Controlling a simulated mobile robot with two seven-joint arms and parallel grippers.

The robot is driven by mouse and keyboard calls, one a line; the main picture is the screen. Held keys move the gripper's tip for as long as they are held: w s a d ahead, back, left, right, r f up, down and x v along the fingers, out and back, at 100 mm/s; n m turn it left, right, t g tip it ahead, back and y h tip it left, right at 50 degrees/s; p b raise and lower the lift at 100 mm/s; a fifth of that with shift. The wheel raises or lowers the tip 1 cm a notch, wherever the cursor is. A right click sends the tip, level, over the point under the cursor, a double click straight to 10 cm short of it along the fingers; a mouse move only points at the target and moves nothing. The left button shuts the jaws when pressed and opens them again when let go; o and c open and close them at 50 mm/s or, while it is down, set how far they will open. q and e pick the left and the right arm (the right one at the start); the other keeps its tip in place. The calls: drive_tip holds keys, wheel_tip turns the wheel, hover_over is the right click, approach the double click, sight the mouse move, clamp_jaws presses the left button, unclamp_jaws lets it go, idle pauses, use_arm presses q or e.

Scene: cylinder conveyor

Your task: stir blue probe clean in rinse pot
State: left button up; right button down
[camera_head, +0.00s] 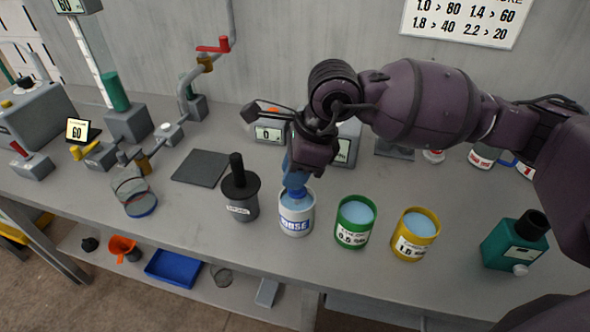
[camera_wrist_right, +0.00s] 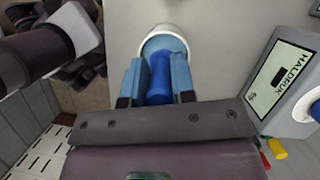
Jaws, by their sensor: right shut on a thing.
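The rinse pot (camera_head: 297,222), white with a blue RINSE label, stands upright on the bench. My right gripper (camera_head: 296,178) is directly above it, pointing down. It is shut on the blue probe (camera_head: 297,192), whose lower end goes into the pot's mouth. In the right wrist view the blue probe (camera_wrist_right: 160,76) lies between the light blue fingers of my right gripper (camera_wrist_right: 157,85), and the white rim of the rinse pot (camera_wrist_right: 164,29) shows just beyond. The probe's tip is hidden inside the pot. My left gripper is out of view.
A dark lidded pot (camera_head: 241,203) stands close on the left. A green pot (camera_head: 354,236) and a yellow pot (camera_head: 414,250) of light blue liquid stand on the right, with a green bottle (camera_head: 514,243) beyond. Instruments stand behind the gripper. The front strip of bench is clear.

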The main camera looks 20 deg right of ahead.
drive_tip(key=shift+r+p, duration=1)
drive_tip(key=shift+r, duration=1.7)
drive_tip(key=shift+r+p, duration=0.55)
drive_tip(key=shift+r, duration=0.25)
drive_tip(key=shift+r+p, duration=0.5)
drive_tip(key=shift+r, duration=0.55)
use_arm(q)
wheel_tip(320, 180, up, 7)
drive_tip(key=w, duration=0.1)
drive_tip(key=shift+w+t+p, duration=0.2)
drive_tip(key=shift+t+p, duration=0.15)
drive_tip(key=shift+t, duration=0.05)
use_arm(e)
drive_tip(key=shift+r, duration=0.85)
